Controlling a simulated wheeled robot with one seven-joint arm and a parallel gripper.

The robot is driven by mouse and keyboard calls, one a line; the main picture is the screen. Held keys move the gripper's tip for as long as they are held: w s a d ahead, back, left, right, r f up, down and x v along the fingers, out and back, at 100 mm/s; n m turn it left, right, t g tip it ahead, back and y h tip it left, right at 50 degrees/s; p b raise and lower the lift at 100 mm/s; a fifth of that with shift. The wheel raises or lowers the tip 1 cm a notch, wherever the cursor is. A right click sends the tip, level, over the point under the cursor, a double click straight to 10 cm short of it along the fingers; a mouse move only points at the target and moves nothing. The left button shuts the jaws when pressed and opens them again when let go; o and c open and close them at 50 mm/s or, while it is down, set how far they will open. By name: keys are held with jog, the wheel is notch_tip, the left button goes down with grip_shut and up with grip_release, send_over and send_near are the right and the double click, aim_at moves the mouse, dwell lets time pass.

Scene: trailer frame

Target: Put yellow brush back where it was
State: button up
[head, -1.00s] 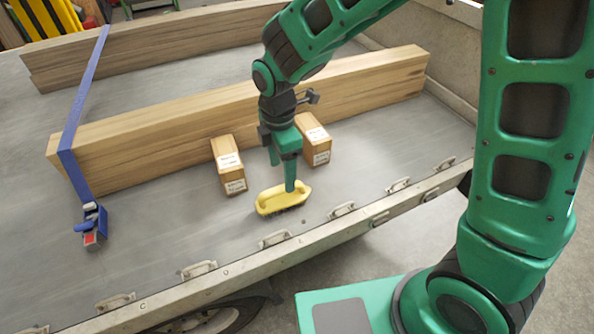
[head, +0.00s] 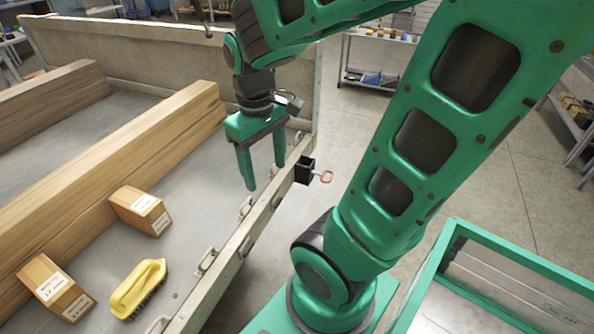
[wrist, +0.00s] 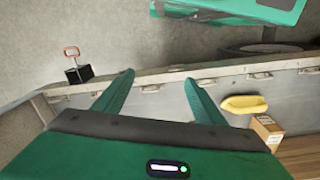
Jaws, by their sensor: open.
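The yellow brush (head: 138,287) lies bristles down on the grey trailer bed at the lower left of the head view, in front of two small wooden blocks. It also shows in the wrist view (wrist: 244,104), to the right of my fingers. My gripper (head: 264,174) is open and empty. It hangs above the trailer's side rail, well to the right of the brush and apart from it. In the wrist view my gripper's two fingers (wrist: 158,98) stand wide apart with nothing between them.
Two labelled wooden blocks (head: 140,210) (head: 58,287) stand beside a long timber beam (head: 120,150). A black box with a red handle (head: 306,171) is at the side rail (head: 237,247). A green-framed cart (head: 500,275) stands at lower right. Shelves (head: 378,62) are far back.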

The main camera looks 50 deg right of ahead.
jog(key=s+d+m, duration=0.3)
jog(key=s+m, duration=0.3)
jog(key=s, duration=0.2)
jog(key=shift+d+r+y, duration=0.3)
